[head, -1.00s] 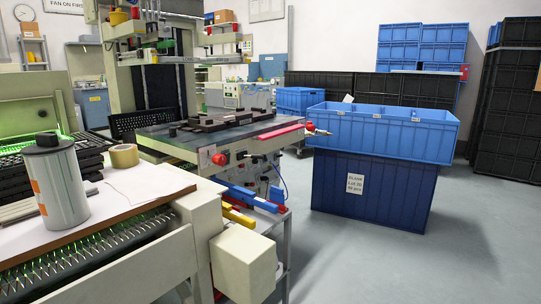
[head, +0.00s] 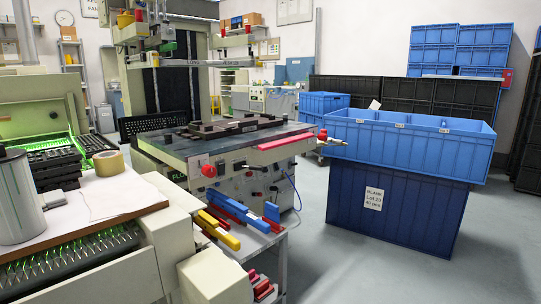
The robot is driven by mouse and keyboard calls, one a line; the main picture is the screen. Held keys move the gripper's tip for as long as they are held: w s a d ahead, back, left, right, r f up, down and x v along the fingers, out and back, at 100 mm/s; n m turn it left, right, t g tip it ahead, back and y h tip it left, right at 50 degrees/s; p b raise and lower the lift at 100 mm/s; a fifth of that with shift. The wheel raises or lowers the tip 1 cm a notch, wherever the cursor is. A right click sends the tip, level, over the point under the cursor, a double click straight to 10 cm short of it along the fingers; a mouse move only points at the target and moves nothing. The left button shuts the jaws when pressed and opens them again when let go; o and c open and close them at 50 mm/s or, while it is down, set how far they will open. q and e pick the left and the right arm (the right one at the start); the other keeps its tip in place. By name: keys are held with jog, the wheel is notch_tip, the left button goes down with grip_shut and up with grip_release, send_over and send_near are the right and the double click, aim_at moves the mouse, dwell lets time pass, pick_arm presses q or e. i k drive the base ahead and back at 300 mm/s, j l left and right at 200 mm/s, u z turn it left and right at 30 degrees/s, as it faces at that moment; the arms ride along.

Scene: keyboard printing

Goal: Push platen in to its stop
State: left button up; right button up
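The printing machine stands left of centre, with its dark flat platen (head: 260,137) at the front, below the overhead printing frame (head: 195,55). Dark fixture bars (head: 225,127) lie on the platen. The platen sticks out toward me from under the frame. A pink-red bar (head: 285,141) lies along its right edge. A red knob (head: 209,171) is on the machine's front face, and another red knob (head: 322,135) is at the right corner. Neither of my grippers shows in the head view.
A blue open crate (head: 408,142) stands on a dark blue labelled crate (head: 390,215) to the right. A cart with coloured handled tools (head: 235,225) stands before the machine. A bench with a metal canister (head: 18,200) and tape roll (head: 108,163) is at left. Grey floor (head: 490,260) is free at right.

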aim_at(265, 147)
jog(key=i+l+u, duration=0.1)
jog(key=u, duration=0.45)
jog(key=i+l+u, duration=0.35)
jog(key=l, duration=0.25)
jog(key=i+l+u, duration=0.2)
jog(key=l+u, duration=0.2)
jog(key=l, duration=0.25)
